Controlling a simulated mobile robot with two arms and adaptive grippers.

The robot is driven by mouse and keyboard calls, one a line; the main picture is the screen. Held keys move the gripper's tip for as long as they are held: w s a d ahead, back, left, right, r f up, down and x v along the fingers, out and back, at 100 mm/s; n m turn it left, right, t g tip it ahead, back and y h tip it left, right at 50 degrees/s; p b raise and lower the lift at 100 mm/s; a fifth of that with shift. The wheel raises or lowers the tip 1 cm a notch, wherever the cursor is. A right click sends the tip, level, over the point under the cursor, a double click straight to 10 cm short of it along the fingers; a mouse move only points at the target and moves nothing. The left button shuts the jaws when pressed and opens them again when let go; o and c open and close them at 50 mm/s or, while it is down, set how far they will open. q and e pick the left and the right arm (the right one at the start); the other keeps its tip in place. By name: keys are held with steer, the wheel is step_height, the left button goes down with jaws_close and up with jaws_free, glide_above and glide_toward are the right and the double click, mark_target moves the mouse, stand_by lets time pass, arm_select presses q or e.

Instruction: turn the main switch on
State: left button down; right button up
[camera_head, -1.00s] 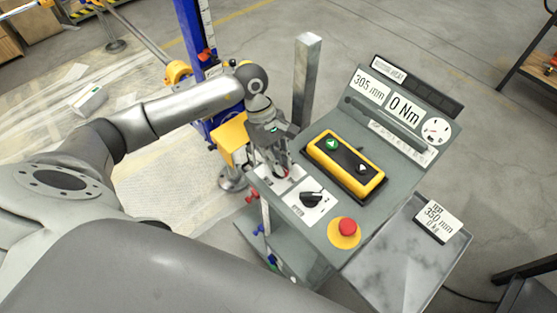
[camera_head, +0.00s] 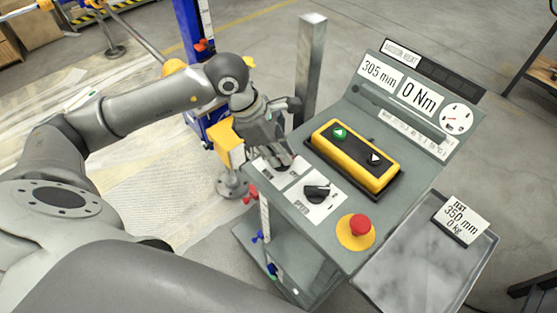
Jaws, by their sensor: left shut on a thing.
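My left gripper (camera_head: 284,158) reaches down onto the near left edge of the grey control panel (camera_head: 300,212). It is shut on a small red part, taken to be the main switch (camera_head: 294,157), which is mostly hidden by the fingers. A white label plate (camera_head: 272,177) lies beside it on the panel. The switch's exact angle cannot be told. My right gripper is not in view.
A black rotary knob (camera_head: 318,191) sits close to the gripper. A yellow button box (camera_head: 352,160) and a red mushroom button (camera_head: 360,225) are further right. A metal post (camera_head: 309,70) stands behind the panel.

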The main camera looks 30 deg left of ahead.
arm_select(q)
steer(key=n+b, duration=0.2)
steer(key=n+t+y+b, duration=0.1)
steer(key=n+b, duration=0.1)
steer(key=shift+s+d+f+b, duration=0.15)
steer(key=shift+s+f+b, duration=0.05)
steer(key=shift+f+b, duration=0.2)
steer(key=n+t+y+b, duration=0.1)
steer(key=n+b, duration=0.1)
steer(key=n, duration=0.1)
steer(key=shift+d+r, duration=0.1)
steer(key=shift+r+n+y+b, duration=0.1)
steer(key=shift+n+y+b, duration=0.3)
steer(key=shift+n, duration=0.5)
steer(key=c, duration=1.5)
jaws_free()
steer(key=shift+r, duration=0.1)
